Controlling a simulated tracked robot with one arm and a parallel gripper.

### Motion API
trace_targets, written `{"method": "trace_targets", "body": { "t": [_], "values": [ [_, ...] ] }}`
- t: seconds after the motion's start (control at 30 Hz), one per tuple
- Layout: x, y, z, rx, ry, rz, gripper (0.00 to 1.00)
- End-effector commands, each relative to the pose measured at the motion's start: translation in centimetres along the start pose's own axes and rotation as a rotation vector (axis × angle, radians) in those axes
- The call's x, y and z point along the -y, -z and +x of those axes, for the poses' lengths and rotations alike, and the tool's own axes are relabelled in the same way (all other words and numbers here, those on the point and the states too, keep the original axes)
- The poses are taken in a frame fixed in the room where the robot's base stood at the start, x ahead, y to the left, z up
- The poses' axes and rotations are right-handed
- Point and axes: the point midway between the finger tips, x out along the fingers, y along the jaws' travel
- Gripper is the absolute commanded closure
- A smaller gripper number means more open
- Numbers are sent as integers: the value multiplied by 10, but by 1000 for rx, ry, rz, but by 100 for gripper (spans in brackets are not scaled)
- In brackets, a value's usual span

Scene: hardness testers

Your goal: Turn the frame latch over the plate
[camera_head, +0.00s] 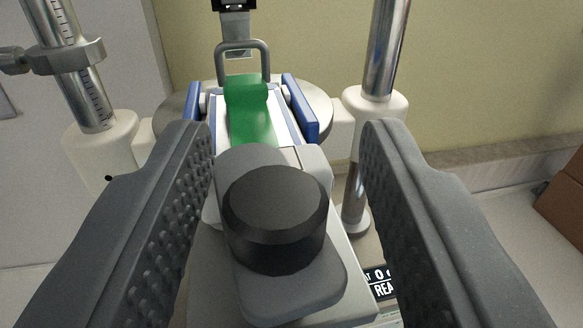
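A grey latch arm (300,287) with a round black knob (275,212) on top is at the centre front; it looks like the frame latch. Beyond it, a green plate (250,112) lies on a white bed between two blue side rails (300,107). The latch arm's rear end is near the plate's front edge. A grey loop handle (243,47) rises behind the plate. My gripper (288,128) is open, its ridged fingers left and right of the knob in the picture, with visible gaps on both sides. How far the fingers are above the knob I cannot tell.
A chrome post (385,50) stands at the right and a graduated post (85,90) with a clamp at the left. A round grey disc (318,108) lies under the bed. A partly hidden black display (381,285) is low right. A brown box (566,205) is at the right edge.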

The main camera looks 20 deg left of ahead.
Motion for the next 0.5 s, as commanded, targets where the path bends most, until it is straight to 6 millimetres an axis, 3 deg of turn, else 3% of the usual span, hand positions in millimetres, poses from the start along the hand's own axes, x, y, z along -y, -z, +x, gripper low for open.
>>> {"method": "trace_targets", "body": {
  "t": [0.27,0.5],
  "values": [
    [1,2,-3,-3,2,0,58],
    [2,2,-26,-4,4,2,58]
  ]
}}
